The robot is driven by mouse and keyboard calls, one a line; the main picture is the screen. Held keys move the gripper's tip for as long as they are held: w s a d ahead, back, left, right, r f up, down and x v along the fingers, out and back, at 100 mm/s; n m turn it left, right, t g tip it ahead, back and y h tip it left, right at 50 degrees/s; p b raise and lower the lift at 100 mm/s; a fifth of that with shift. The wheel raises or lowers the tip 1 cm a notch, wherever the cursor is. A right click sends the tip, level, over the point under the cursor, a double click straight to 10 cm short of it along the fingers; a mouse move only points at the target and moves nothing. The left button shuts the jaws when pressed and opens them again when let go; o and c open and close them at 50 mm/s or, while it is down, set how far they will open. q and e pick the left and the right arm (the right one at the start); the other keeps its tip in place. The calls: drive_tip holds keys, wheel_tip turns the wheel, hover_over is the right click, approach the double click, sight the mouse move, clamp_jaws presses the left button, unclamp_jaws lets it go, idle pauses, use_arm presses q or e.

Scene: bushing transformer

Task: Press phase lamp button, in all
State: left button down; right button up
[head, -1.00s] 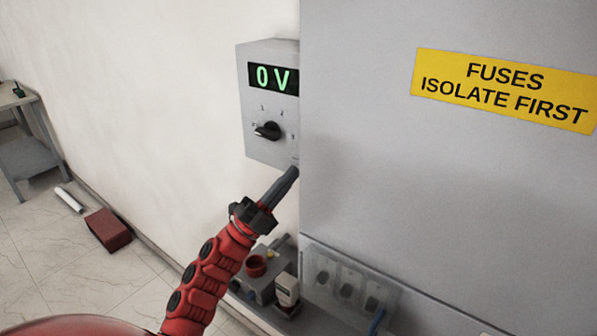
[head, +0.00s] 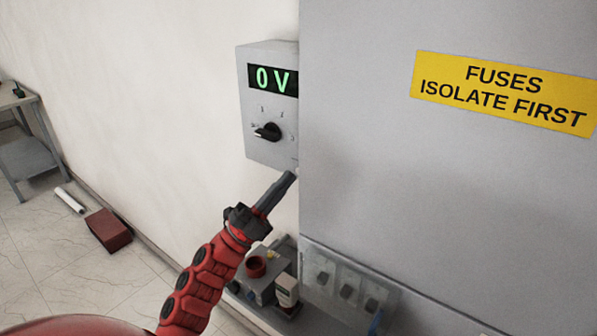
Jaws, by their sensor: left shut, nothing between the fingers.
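A grey wall box (head: 256,88) carries a green display (head: 273,79) reading "0 V" and a black rotary knob (head: 267,131) with position marks around it. No part clearly readable as a phase lamp button shows; the box's lower right is partly hidden by the large grey cabinet. My left gripper (head: 289,177) is shut and empty, its tip just below the box's lower edge by the cabinet's left edge. I cannot tell whether it touches anything. My right gripper is not in view.
The large grey cabinet (head: 400,190) with a yellow "FUSES ISOLATE FIRST" sign (head: 505,92) fills the right. Below are a clear-covered switch row (head: 345,285) and a small grey unit (head: 262,284). A red block (head: 109,230) and a white tube (head: 69,200) lie on the floor.

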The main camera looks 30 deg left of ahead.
use_arm(q)
drive_tip(key=shift+h, duration=0.3)
drive_tip(key=s+p, duration=0.1)
drive_tip(key=s, duration=0.4)
drive_tip(key=shift+a+p, duration=0.2)
drive_tip(key=shift+p, duration=0.2)
idle(0.3)
